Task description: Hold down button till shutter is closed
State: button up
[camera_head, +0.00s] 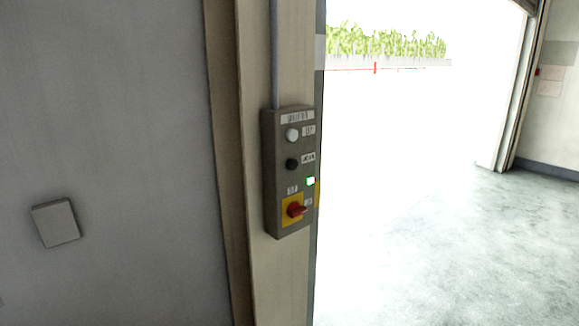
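A grey control box (270,190) is fixed to a beige post left of the doorway. It carries a white button (292,134) at the top and a black button (291,164) below it. A small green light (310,181) glows under them. A red rotary switch (296,209) on a yellow plate is at the bottom. Small labels sit beside the controls, too small to read. The shutter's lower edge (526,5) seems to show at the top right, and the doorway below it is open. My gripper is not in view.
The beige post (281,285) borders a grey wall (110,120) with a small square plate (55,223). The pale floor (480,250) on the right is clear. Green plants (385,43) show outside. Another post (510,90) stands at the far side.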

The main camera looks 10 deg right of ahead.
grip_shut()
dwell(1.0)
